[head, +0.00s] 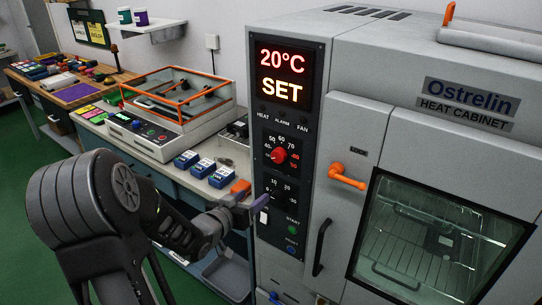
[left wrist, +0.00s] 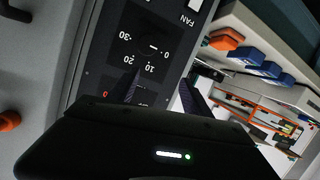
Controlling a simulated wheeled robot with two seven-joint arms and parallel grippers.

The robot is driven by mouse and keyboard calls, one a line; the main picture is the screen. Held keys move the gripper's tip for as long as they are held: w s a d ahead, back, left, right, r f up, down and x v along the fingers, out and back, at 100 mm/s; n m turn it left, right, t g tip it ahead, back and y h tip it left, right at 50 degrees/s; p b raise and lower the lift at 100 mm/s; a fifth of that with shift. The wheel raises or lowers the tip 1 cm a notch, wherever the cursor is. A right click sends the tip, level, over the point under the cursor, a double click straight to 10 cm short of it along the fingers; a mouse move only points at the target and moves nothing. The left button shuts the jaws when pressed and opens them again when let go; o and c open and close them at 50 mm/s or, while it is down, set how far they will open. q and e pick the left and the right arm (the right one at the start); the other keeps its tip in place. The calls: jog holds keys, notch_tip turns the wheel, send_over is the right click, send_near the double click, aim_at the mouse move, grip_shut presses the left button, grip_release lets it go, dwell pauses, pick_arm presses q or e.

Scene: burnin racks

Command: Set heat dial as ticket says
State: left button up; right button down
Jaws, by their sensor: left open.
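The heat cabinet (head: 424,60) stands at the right with a dark control panel on its left. Its lit display (head: 281,75) reads 20°C SET. The red heat dial (head: 279,156) sits below, inside a numbered scale; its exact setting is too small to read surely. A lower dial scale (head: 283,189) shows 0 and 10. My left gripper (head: 254,203) is open beside that lower scale, left of the panel. In the left wrist view its fingers (left wrist: 163,92) point towards the panel, near the 0, 10, 20 scale (left wrist: 150,52). No legible ticket shows. My right gripper is out of view.
An orange door handle (head: 346,178) and a dark handle (head: 322,247) project from the cabinet. The bench left of the panel holds blue boxes (head: 203,168), an orange item (head: 240,188) and an orange-framed machine (head: 178,103). Green floor lies at the left.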

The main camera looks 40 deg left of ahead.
aim_at(276, 156)
pick_arm(q)
notch_tip(276, 156, up, 10)
jog(key=s+d+m+t+h, duration=0.1)
jog(key=m+t+h, duration=0.1)
jog(key=t+h, duration=0.1)
jog(key=shift+s+d, duration=0.15)
jog(key=shift+d, duration=0.25)
jog(key=shift+r, duration=0.1)
jog(key=shift+w+d+p, duration=0.15)
jog(key=shift+w+p, duration=0.3)
jog(key=shift+w, duration=1.55)
jog(key=shift+w+d+p, duration=0.1)
jog(key=shift+w+p, duration=0.35)
jog(key=shift+w, duration=1.5)
grip_shut()
